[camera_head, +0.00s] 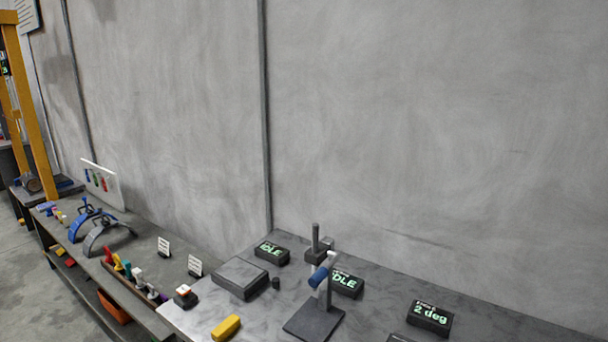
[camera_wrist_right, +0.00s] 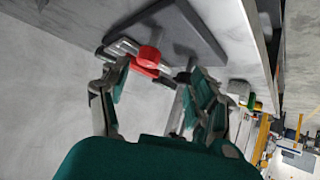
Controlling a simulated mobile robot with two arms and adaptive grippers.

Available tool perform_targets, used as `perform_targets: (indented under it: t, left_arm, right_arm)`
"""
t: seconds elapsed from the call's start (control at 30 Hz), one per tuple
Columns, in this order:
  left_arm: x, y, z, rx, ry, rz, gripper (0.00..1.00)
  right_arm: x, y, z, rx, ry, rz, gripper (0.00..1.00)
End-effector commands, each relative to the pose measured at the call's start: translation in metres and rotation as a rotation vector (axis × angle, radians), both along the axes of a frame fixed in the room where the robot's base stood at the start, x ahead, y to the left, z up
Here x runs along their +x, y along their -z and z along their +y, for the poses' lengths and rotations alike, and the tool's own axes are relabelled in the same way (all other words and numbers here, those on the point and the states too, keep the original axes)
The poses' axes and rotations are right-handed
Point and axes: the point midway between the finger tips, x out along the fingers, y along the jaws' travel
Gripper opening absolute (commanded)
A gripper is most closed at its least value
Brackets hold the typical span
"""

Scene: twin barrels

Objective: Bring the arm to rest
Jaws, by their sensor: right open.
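My right gripper (camera_wrist_right: 148,88) shows in the right wrist view with its two green-padded fingers spread apart and nothing between the pads. A red part with a round end (camera_wrist_right: 150,58) appears just beyond the fingertips; I cannot tell whether it touches them. Neither gripper shows in the head view, and my left gripper is in no view.
A grey bench (camera_head: 380,322) holds a stand with a blue-handled part (camera_head: 322,270), display boxes (camera_head: 430,318), a yellow block (camera_head: 226,327) and a grey box (camera_head: 240,278). A dark plate (camera_wrist_right: 180,38) lies beyond the right gripper. The wall (camera_head: 430,130) stands behind the bench.

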Motion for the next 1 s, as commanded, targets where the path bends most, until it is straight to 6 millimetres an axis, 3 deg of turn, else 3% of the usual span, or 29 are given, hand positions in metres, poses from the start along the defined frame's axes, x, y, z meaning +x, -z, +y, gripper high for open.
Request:
perform_targets:
  t: [0.03,0.2,0.47,0.77,0.87,1.0]
  left_arm:
    - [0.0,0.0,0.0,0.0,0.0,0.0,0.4]
    - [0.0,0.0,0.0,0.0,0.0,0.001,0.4]
    - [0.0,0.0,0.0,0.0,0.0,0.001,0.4]
    - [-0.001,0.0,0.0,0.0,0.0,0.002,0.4]
    - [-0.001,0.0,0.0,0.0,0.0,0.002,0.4]
    - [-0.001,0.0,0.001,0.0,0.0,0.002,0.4]
  right_arm:
    - [-0.02,0.015,-0.002,-0.002,-0.006,0.088,0.63]
    - [-0.074,0.048,-0.004,-0.008,-0.05,0.322,0.63]
    - [-0.151,0.074,0.0,0.004,-0.15,0.609,0.63]
    - [-0.137,0.161,0.003,0.002,-0.157,0.654,0.63]
    - [-0.136,0.196,0.004,0.001,-0.159,0.668,0.63]
    - [-0.142,0.259,0.004,0.0,-0.164,0.694,0.63]
